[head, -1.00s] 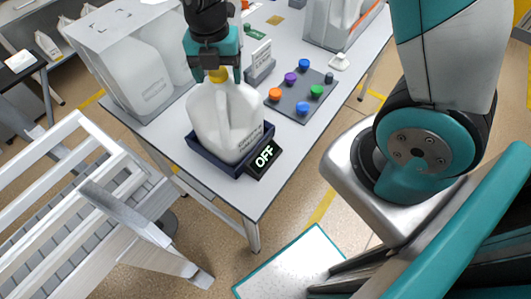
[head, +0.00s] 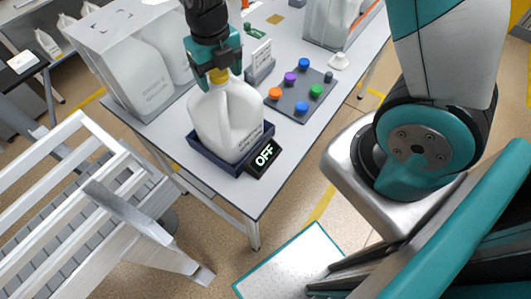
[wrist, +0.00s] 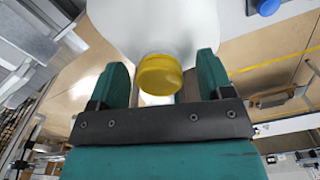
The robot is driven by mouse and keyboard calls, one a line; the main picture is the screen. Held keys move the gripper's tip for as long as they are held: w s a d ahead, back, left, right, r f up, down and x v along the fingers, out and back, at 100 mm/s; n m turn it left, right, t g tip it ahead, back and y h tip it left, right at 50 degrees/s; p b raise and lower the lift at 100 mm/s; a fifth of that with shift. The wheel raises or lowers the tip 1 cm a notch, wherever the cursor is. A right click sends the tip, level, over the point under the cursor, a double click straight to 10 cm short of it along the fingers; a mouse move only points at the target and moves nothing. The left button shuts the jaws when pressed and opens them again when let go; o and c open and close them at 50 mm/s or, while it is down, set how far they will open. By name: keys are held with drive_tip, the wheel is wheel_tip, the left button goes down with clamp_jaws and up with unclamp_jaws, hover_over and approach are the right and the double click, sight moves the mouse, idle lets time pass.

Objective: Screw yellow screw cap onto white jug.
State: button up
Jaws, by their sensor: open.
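The white jug (head: 227,122) stands upright in a dark blue tray (head: 212,161) at the near end of the table. The yellow screw cap (head: 219,75) sits at the top of the jug's neck; I cannot tell how tightly it is seated. In the wrist view the yellow cap (wrist: 160,74) shows between my fingers, with the white jug (wrist: 150,22) beyond it. My gripper (head: 217,76) is above the jug, its teal fingers on either side of the cap. In the wrist view my gripper (wrist: 160,82) is open, with a gap between each finger and the cap.
A black box reading OFF (head: 264,156) is fixed beside the tray. A dark board (head: 300,95) with several coloured caps lies to the right. A clear case (head: 105,45) with white jugs stands on the left. A white railing (head: 75,190) is at the front left.

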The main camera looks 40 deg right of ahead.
drive_tip(key=c, duration=1.4)
drive_tip(key=shift+o, duration=0.2)
drive_tip(key=shift+f, duration=0.1)
drive_tip(key=m+p, duration=0.1)
drive_tip(key=m, duration=0.8)
drive_tip(key=shift+m, duration=1.4)
